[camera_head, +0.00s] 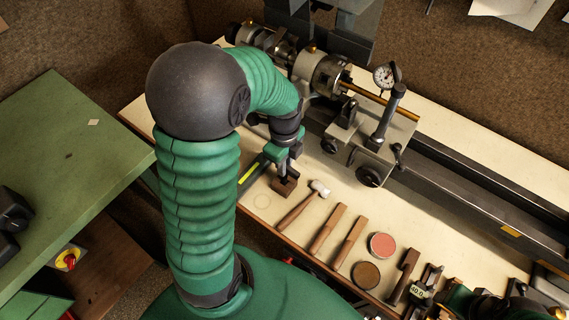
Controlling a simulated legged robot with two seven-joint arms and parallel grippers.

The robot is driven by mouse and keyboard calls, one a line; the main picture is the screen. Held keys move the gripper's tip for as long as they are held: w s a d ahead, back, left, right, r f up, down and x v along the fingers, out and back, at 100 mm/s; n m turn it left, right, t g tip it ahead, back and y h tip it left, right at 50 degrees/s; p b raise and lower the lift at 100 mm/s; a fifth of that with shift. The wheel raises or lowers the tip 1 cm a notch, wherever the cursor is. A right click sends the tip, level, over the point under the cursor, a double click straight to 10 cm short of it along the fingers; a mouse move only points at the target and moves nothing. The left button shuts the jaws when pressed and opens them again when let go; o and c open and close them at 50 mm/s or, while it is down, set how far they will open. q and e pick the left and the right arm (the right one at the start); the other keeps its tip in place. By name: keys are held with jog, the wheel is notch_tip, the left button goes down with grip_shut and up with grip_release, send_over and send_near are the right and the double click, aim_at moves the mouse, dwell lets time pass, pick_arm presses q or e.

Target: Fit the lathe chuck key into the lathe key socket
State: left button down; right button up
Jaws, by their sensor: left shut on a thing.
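My left gripper (283,160) points down over the front edge of the bench, left of the hammer. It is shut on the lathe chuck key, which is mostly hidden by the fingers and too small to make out. A small brown wooden block (285,186) is right below the fingertips; I cannot tell whether the key touches it. The lathe chuck (326,72) is on the lathe, behind and to the right of the gripper. Its key socket is too small to make out. Part of my right arm shows at the bottom right; its jaws are unclear.
A hammer (304,204), wooden-handled tools (327,229), a red tin (382,245) and a brown disc (366,274) lie along the bench front. The lathe carriage (365,150) and dial gauge (386,76) stand behind. A brass tube (385,103) extends right from the chuck. A green table (60,150) is at left.

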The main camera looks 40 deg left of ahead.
pick_arm(q)
jog(key=shift+r+p, duration=1.8)
jog(key=shift+r, duration=0.4)
